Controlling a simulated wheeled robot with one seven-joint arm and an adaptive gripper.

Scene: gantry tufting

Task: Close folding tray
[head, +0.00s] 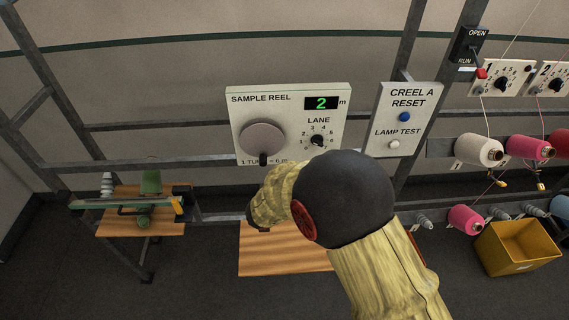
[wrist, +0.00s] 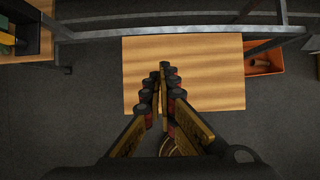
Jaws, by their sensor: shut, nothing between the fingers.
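The folding tray is a flat light-wood board (head: 275,255) below the sample reel panel in the head view. It looks folded out level, beside the metal frame rail. In the wrist view the board (wrist: 205,60) fills the middle. My gripper (wrist: 165,68) is shut and empty, with its fingers over the board in that view. I cannot tell whether the fingertips touch the wood. In the head view my sleeved arm hides the right part of the board and most of my gripper.
The sample reel panel (head: 289,122) and the creel reset panel (head: 404,117) stand above the tray. A wooden shelf (head: 125,223) with a green tool is at left. Thread cones (head: 478,150) and a yellow bin (head: 518,250) are at right. An orange bin (wrist: 264,62) sits beside the board.

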